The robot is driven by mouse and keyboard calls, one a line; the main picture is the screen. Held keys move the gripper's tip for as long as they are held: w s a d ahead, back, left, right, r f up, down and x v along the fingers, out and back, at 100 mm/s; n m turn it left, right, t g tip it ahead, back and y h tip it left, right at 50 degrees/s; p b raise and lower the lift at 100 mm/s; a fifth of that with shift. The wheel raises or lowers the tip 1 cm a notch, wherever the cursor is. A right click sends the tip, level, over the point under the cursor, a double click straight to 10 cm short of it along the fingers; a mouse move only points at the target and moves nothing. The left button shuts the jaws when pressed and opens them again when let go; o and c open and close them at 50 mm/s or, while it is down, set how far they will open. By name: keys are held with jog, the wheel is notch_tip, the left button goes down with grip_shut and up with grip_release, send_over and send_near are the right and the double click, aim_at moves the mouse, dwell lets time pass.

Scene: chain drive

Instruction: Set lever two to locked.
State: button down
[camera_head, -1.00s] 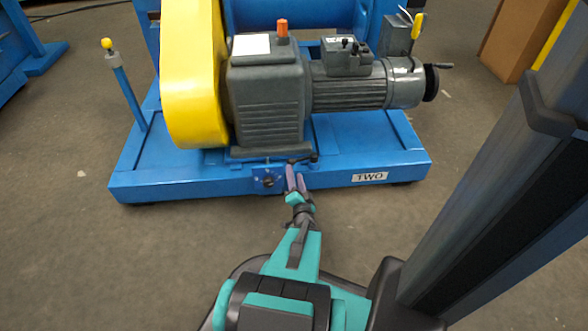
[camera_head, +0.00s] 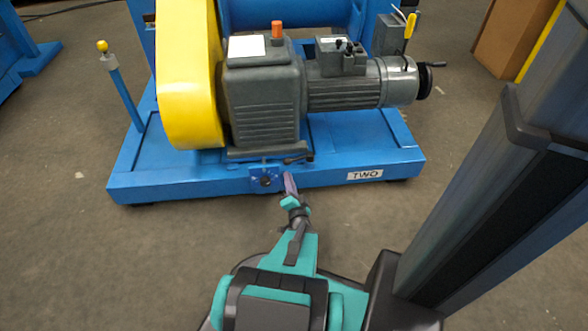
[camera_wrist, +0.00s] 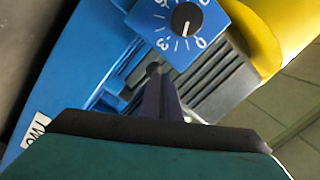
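The blue machine frame (camera_head: 215,184) carries the label TWO (camera_head: 365,175), also partly visible in the wrist view (camera_wrist: 35,130). A short dark lever (camera_head: 298,159) sits at its front edge, above a small blue dial plate. My gripper (camera_head: 288,177) has purple fingers and is just below and in front of this lever. In the wrist view, the fingers (camera_wrist: 160,98) are close together and look shut. A grey rounded piece (camera_wrist: 153,69) shows at their tips; whether it is the lever's end, or touches them, I cannot tell. No locked marking is readable.
The numbered dial plate with a black knob (camera_wrist: 186,17) is close to the fingers. A grey gearbox (camera_head: 264,105) and motor (camera_head: 345,92) stand above, with a yellow guard (camera_head: 188,80) at left. A yellow-tipped blue post (camera_head: 120,85) rises at the left. The floor in front is clear.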

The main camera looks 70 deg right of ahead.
jog(key=w+a+r+n+t+y+p, duration=0.35)
jog(key=w+a+r+y+p, duration=0.2)
jog(key=w+a, duration=0.3)
jog(key=w+a+r+n+t+y+p, duration=0.35)
jog(key=w+a+y+p, duration=0.2)
jog(key=w+a, duration=0.35)
jog(key=w+a+r+n+g+y+p, duration=0.25)
jog(key=a+y+p, duration=0.3)
jog(key=a, duration=0.55)
jog(key=w+a+r+n+g+y+p, duration=0.2)
jog(key=w+a+r+n+y+p, duration=0.25)
jog(key=a, duration=0.65)
jog(key=s+a+r+n+g+y+p, duration=0.1)
jog(key=s+a+r+n+g+p, duration=0.15)
jog(key=s+a+g+p, duration=0.45)
jog(key=s+a+r+n+g+y+p, duration=0.25)
jog(key=s+a+g+p, duration=0.2)
jog(key=a+p, duration=0.5)
jog(key=s+d+r+n+g+h+p, duration=0.2)
jog(key=s+r+g+h+p, duration=0.4)
jog(key=s+r+h+p, duration=0.3)
notch_tip(320, 180, up, 2)
jog(key=n+p, duration=0.1)
jog(key=p, duration=0.3)
jog(key=shift+s+d+r, duration=0.15)
jog(key=shift+d+r, duration=0.1)
jog(key=shift+d, duration=0.15)
